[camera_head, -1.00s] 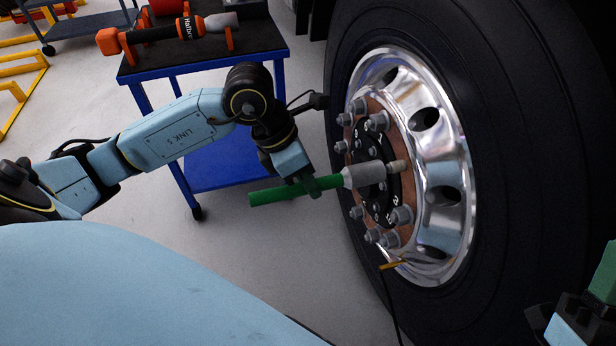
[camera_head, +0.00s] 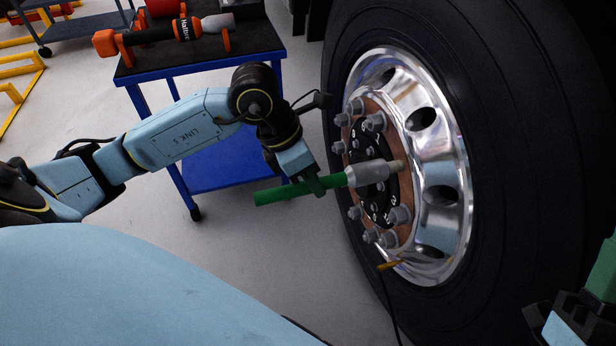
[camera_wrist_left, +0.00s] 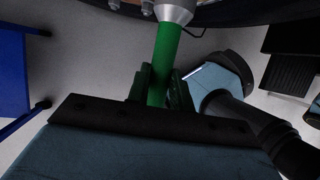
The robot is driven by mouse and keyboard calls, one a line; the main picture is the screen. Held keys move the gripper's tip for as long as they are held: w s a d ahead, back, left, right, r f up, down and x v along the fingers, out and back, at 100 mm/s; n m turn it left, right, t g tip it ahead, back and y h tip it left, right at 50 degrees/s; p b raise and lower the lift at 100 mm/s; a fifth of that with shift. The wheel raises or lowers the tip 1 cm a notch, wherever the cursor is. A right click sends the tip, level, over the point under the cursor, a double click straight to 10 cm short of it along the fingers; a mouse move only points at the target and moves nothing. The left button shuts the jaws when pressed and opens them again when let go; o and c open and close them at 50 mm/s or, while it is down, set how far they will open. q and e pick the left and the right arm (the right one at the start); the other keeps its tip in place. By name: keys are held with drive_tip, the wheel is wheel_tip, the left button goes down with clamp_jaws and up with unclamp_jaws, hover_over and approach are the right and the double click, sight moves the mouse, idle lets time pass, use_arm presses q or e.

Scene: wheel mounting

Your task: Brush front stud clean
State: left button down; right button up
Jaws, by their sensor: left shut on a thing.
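My left gripper (camera_head: 316,184) is shut on the green handle of a brush tool (camera_head: 285,193), which also shows between its fingers in the left wrist view (camera_wrist_left: 165,55). The tool's grey cylindrical head points right at the wheel hub. The front stud (camera_head: 398,165), a pale bare stub on the brown hub face, is right at the end of this head. I cannot tell whether the head touches it or covers part of it. My right gripper (camera_head: 570,312) is at the lower right corner, partly cut off; its jaw state is unclear.
The large black tyre (camera_head: 510,150) surrounds a chrome rim (camera_head: 455,215) with several grey nuts around the hub. A yellow-tipped piece (camera_head: 390,265) with a dark cable sits at the lower rim. A blue cart (camera_head: 215,65) carrying an orange-black tool (camera_head: 165,34) stands behind my left arm.

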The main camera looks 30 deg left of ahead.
sight(330, 177)
use_arm(q)
drive_tip(key=shift+w+d, duration=0.95)
drive_tip(key=shift+w, duration=0.1)
idle(0.5)
drive_tip(key=shift+s+a, duration=0.65)
drive_tip(key=shift+s, duration=0.1)
drive_tip(key=shift+w, duration=0.15)
drive_tip(key=shift+w+d, duration=0.75)
drive_tip(key=shift+s+a, duration=0.1)
